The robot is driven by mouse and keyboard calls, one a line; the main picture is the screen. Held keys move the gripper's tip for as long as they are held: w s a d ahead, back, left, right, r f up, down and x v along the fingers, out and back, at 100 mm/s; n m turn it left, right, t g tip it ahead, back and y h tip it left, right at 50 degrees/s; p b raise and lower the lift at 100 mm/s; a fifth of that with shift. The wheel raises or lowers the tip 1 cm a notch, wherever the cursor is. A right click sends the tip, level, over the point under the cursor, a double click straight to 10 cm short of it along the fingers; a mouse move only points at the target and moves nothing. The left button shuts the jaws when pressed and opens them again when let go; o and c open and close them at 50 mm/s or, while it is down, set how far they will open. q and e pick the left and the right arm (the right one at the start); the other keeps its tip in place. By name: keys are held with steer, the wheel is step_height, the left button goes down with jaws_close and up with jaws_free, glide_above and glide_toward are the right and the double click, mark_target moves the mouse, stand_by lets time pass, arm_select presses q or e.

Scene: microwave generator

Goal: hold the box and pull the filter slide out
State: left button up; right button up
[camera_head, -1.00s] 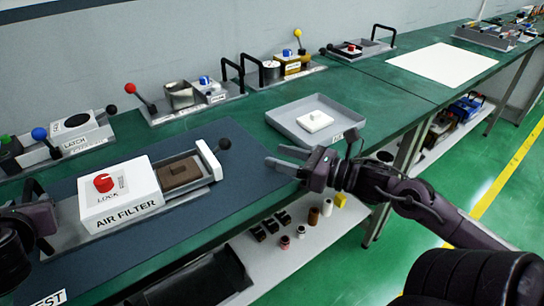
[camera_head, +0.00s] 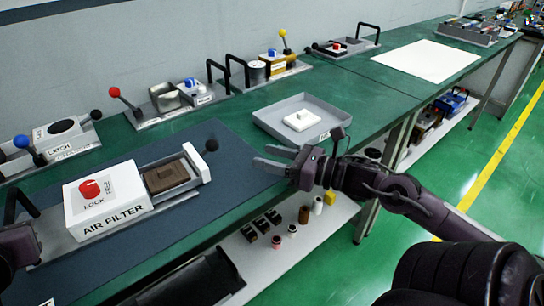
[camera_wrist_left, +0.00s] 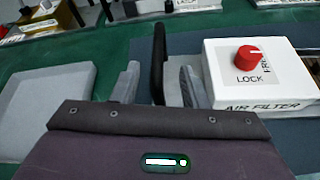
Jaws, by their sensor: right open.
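The white air filter box (camera_head: 105,205) has a red lock knob (camera_head: 90,189) on top and also shows in the left wrist view (camera_wrist_left: 245,85). At its right end the filter slide (camera_head: 196,163), with a white end plate and black ball knob, stands beside a brown filter block (camera_head: 165,176) in a grey tray. A black handle (camera_head: 20,200) rises at the box's left end. In the left wrist view my left gripper (camera_wrist_left: 158,88) is open, with the handle (camera_wrist_left: 158,60) between its fingers, gaps visible. My right gripper (camera_head: 272,160) is open and empty, right of the slide's knob.
A grey tray (camera_head: 265,116) with a white part lies behind my right gripper. Lever, latch and handle fixtures (camera_head: 170,98) line the wall. A shelf (camera_head: 330,228) with small parts is below the bench. The blue mat (camera_head: 225,185) between slide and right gripper is clear.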

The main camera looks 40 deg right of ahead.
arm_select(q)
steer(key=shift+a+v, duration=0.2)
steer(key=shift+v, duration=2.5)
steer(key=shift+f, duration=0.1)
